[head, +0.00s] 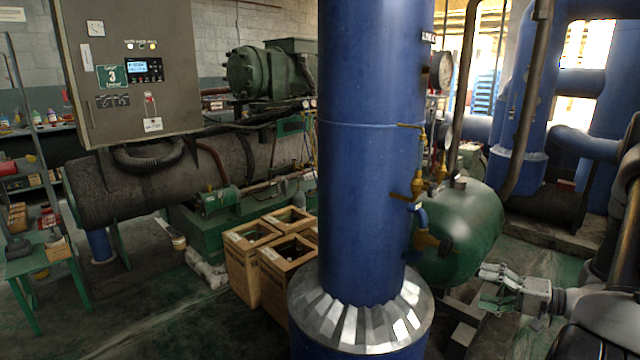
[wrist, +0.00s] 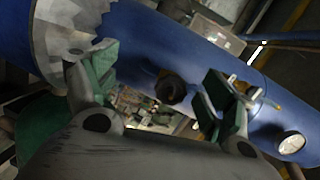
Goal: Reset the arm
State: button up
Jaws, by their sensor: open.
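My gripper (head: 488,288) is at the lower right of the head view, in front of the green tank (head: 462,235) and right of the big blue column (head: 365,130). Its fingers are apart, and nothing shows held between them. In the wrist view my gripper (wrist: 158,92) is open, with green pads on both fingers. A blue pipe (wrist: 150,45) crosses behind the fingers. A dark round knob (wrist: 171,88) shows in the gap, seemingly beyond the fingertips.
Brass valves (head: 418,183) sit between column and tank, with gauges (head: 441,70) above. Open cardboard boxes (head: 252,268) stand left of the column. A grey control panel (head: 130,108) and green table (head: 40,262) are at left. Floor (head: 150,320) is clear at lower left.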

jog(key=s+a+r+m+g+h, duration=0.1)
jog(key=s+r+g+h, duration=0.2)
jog(key=s+r+g, duration=0.45)
jog(key=s+a+r+m+g+h, duration=0.1)
jog(key=s+a+r+g+h, duration=0.2)
jog(key=s, duration=0.7)
jog(key=s+a+r+n+t+h, duration=0.1)
jog(key=s+r+n+t+h, duration=0.1)
jog(key=r, duration=0.6)
jog(key=s+a+r+n+t+h, duration=0.2)
jog(key=r+n+h, duration=0.3)
jog(key=r, duration=0.4)
jog(key=shift+a+t, duration=0.25)
jog(key=shift+t, duration=0.4)
jog(key=shift+c, duration=0.2)
dwell(0.4)
